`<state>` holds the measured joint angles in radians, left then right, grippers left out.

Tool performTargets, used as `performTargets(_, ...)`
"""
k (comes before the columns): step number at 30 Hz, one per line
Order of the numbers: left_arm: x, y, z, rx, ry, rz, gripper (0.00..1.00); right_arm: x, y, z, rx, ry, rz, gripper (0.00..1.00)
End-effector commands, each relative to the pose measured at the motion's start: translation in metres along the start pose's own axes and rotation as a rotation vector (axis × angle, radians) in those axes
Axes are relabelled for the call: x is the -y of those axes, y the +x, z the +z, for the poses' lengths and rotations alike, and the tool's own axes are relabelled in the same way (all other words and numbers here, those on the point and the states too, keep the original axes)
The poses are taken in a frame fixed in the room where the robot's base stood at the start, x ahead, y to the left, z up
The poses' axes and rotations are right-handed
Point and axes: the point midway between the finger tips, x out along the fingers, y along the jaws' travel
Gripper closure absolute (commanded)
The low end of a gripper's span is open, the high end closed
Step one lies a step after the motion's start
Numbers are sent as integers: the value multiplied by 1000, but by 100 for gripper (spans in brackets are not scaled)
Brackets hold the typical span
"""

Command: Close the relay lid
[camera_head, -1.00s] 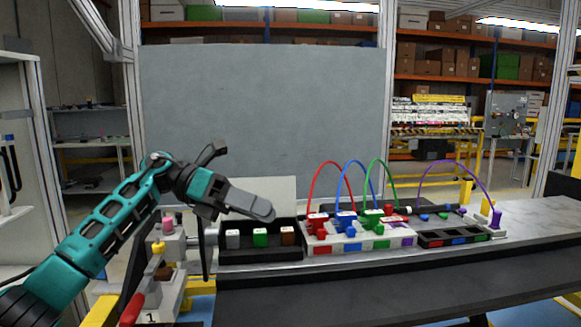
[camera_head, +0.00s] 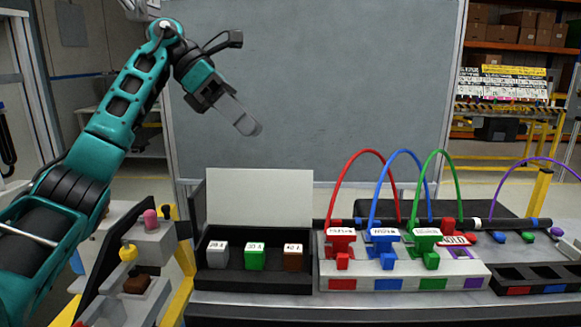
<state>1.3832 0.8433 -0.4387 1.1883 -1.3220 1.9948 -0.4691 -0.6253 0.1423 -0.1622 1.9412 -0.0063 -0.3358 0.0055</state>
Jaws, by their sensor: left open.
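The relay lid (camera_head: 259,197) is a pale flat panel standing upright at the back of the black relay box (camera_head: 257,286). The box is open, with a grey relay (camera_head: 217,254), a green relay (camera_head: 255,257) and a brown relay (camera_head: 293,256) in a row inside. My left gripper (camera_head: 250,126) is above the lid, apart from it, empty and pointing down to the right. Its jaws are open, though the fingers overlap in this view. My right gripper is not in view.
Right of the box, a white block (camera_head: 400,268) holds red, blue and green connectors with arching cables. A black tray (camera_head: 543,278) with compartments lies farther right. At left stands a grey stepped stand (camera_head: 152,245) with coloured knobs. A grey board (camera_head: 330,90) rises behind.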

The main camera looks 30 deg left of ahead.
Motion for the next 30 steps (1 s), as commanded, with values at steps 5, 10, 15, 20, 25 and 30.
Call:
performTargets(5, 0, 43, -2, -3, 0, -5, 48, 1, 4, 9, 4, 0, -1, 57)
performTargets(10, 0, 74, -1, 0, 0, -3, 48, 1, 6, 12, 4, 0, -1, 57)
performTargets(15, 0, 93, 0, 0, 0, -2, 48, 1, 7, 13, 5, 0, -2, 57)
performTargets(20, 0, 100, 0, 1, -1, -2, 48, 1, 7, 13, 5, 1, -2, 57)
performTargets(25, 0, 101, 0, 1, -1, -1, 48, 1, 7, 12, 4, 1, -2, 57)
performTargets(30, 0, 101, 0, 1, 0, -1, 57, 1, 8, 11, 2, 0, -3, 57)
